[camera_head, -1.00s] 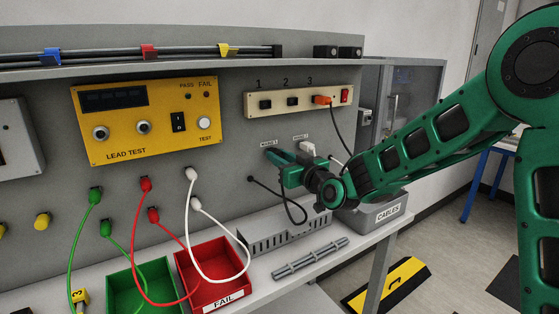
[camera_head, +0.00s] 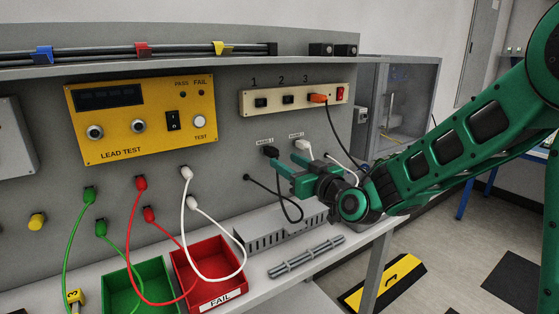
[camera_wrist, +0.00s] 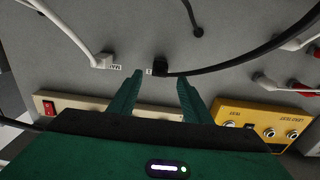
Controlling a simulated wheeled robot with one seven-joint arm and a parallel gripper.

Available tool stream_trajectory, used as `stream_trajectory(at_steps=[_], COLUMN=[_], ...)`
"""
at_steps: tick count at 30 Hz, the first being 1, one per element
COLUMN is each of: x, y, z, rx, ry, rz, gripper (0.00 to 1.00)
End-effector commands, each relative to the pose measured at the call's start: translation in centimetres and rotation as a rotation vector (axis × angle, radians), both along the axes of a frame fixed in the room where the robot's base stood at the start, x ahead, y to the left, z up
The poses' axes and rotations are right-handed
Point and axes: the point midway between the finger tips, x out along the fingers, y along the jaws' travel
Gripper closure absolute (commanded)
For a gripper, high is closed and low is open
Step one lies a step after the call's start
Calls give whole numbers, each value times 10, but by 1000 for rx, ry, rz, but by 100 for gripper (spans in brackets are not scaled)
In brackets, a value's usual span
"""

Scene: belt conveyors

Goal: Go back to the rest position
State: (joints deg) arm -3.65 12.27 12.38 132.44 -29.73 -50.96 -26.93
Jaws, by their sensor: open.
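My green gripper (camera_head: 284,176) is open and empty, a little out from the grey wall panel in front of the black plug. The black plug (camera_head: 270,152) sits in its holder on the panel, with its black cable looping down; it also shows in the wrist view (camera_wrist: 161,66), beyond and between my two fingertips (camera_wrist: 160,80). The fingers do not touch it. A white plug (camera_head: 303,147) sits to its right, and in the wrist view (camera_wrist: 103,61) it is to the left.
An outlet strip (camera_head: 293,99) above holds an orange plug (camera_head: 318,98). A yellow lead tester (camera_head: 141,118) is at left. A green bin (camera_head: 148,270), a red bin (camera_head: 181,256) and a grey tray (camera_head: 262,239) stand on the bench below. Space to the right of the bench is open floor.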

Motion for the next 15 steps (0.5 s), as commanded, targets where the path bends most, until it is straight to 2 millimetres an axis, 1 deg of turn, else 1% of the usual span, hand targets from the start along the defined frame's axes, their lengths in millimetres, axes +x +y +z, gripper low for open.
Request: stream_trajectory(at_steps=[1,3,6,11,14,15], x=[-7,-16,-25,-34,-36,-37], y=[-7,-12,-19,-25,-35,-42], z=[0,-1,-1,-2,-8,-13], rx=[-1,-1,-1,-8,-43,-70], ry=[0,1,0,5,35,60], rz=[-3,-3,-3,-2,-4,-8], gripper=[55,55,55,55,55,55])
